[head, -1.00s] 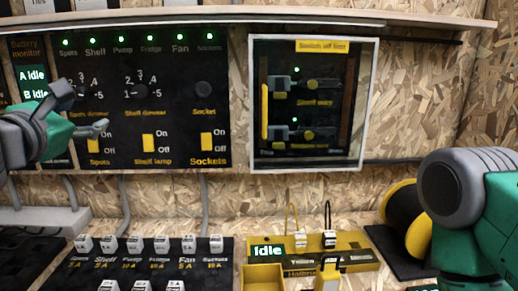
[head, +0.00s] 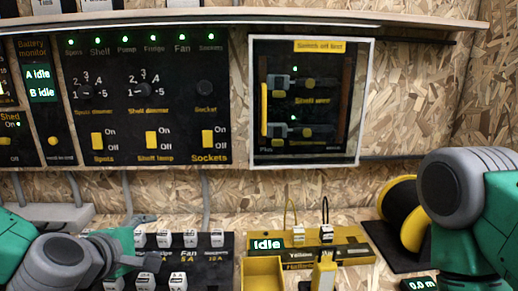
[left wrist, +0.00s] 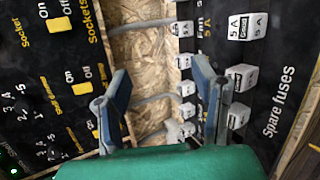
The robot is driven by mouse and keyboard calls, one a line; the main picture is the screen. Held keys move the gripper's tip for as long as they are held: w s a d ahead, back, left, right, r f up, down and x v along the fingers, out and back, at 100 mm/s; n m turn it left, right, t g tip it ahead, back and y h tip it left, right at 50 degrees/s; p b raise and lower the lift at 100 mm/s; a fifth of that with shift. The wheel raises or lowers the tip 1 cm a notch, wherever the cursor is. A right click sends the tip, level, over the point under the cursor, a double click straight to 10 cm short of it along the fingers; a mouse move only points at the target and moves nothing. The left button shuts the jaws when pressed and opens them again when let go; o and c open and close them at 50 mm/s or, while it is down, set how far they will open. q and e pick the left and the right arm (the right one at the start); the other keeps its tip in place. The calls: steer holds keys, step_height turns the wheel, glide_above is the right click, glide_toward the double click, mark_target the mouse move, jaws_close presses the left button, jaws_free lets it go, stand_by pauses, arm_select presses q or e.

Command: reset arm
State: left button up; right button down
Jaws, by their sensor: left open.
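My left gripper (head: 146,241) is low at the left in the head view, in front of the fuse panel (head: 200,270) and below the switch panel (head: 170,110). In the left wrist view its two fingers (left wrist: 162,100) are spread apart with nothing between them. Behind them lie bare chipboard, grey cables and a row of white fuses (left wrist: 240,78). The left gripper hides part of the fuse panel in the head view. My right arm (head: 455,190) shows at the right edge, but its gripper is out of view.
A framed switch box (head: 310,100) hangs on the chipboard wall. A yellow tester (head: 345,255) reading "Idle" stands on the bench, with a yellow bin (head: 262,270) at its left. A black and yellow reel (head: 402,215) is near my right arm. A shelf edge (head: 270,17) runs above.

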arm_select(q)
steer(key=s+f+m+g, duration=0.45)
steer(key=s+f, duration=0.35)
steer(key=f, duration=0.3)
steer(key=s+f+m+g, duration=0.3)
steer(key=s+f+m, duration=0.4)
steer(key=f, duration=0.4)
steer(key=s+a+f+m+g+y, duration=0.1)
steer(key=s+a+f+m+g, duration=0.1)
steer(key=s, duration=0.5)
steer(key=s+a+f+m+g+y, duration=0.1)
steer(key=s+a+f+m, duration=0.3)
steer(key=s, duration=0.4)
step_height(320, 180, down, 2)
steer(key=shift+m+g+y, duration=0.3)
steer(key=shift+m+g, duration=0.25)
steer(key=shift+m, duration=0.1)
